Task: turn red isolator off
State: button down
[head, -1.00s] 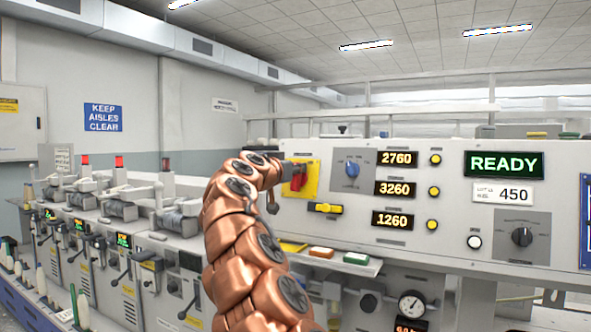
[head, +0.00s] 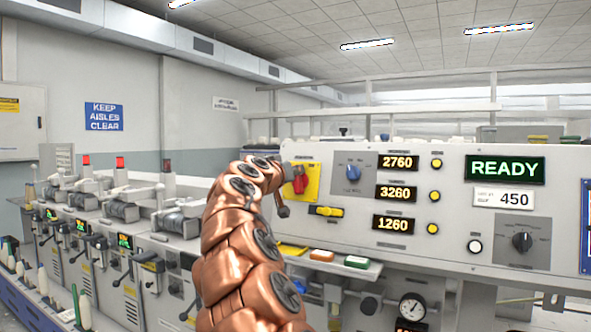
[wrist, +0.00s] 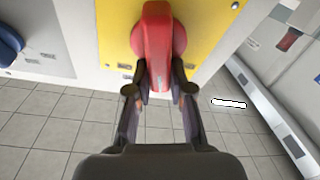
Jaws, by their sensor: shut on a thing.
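The red isolator handle (head: 300,181) sits on a yellow plate (head: 313,180) at the left end of the light grey control panel. In the wrist view the red handle (wrist: 157,45) stands out from the yellow plate (wrist: 205,22), its lower end between the two fingers. My gripper (wrist: 160,92) is shut on this lower end, one finger on each side. In the head view my gripper (head: 288,190) is partly hidden by my copper arm. The handle looks slightly tilted in the head view; its exact switch position cannot be read.
A blue knob (head: 353,172) is right of the yellow plate, and a yellow switch (head: 326,211) is below it. The panel (head: 450,235) carries displays and a black knob (head: 522,240). A shelf (head: 330,266) with coloured blocks juts out below. Machines stand left.

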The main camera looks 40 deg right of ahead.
jog(key=n+p, duration=0.1)
jog(key=n, duration=0.2)
jog(key=n+t+p, duration=0.1)
jog(key=shift+w+a+y+p, duration=0.15)
jog(key=shift+w+y+p, duration=0.15)
jog(key=shift+y+p, duration=0.1)
jog(key=n+y+p, duration=0.1)
jog(key=n+p, duration=0.3)
jog(key=f+n+p, duration=0.1)
jog(key=n+p, duration=0.3)
jog(key=f+n+y+p, duration=0.1)
jog(key=n+p, duration=0.2)
jog(key=p, duration=0.1)
jog(key=shift+w+a+n+t+y, duration=0.3)
jog(key=shift+w+a+n, duration=0.05)
jog(key=shift+w+n, duration=0.05)
jog(key=c, duration=1)
grip_release()
jog(key=shift+f, duration=0.1)
jog(key=shift+c, duration=0.2)
jog(key=v, duration=1.2)
